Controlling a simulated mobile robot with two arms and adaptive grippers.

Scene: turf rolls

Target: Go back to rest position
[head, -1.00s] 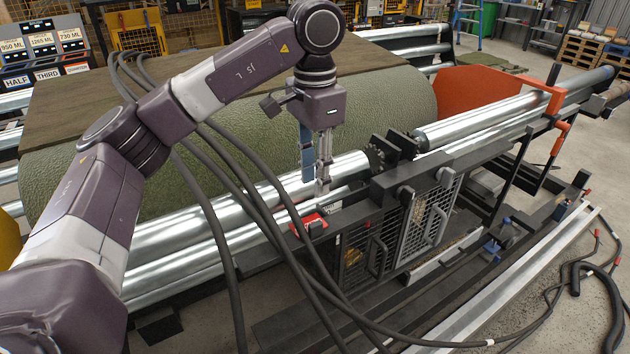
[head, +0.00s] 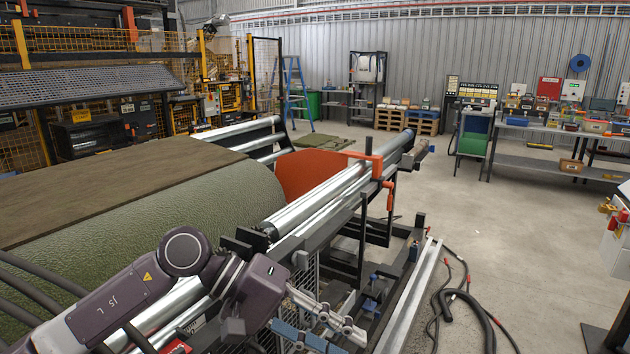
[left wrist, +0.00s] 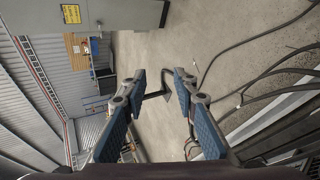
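My left gripper (head: 338,334) is at the bottom of the head view, its arm reaching in from the lower left. It is over the front side of the roller frame and points to the right. My right gripper is not in view.
A large green turf roll (head: 190,205) lies on steel rollers (head: 315,200) beside my left arm. An orange plate (head: 310,172) stands at the roller frame's far end. Hoses (head: 462,305) lie on the floor at right. The middle floor (head: 500,225) is clear.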

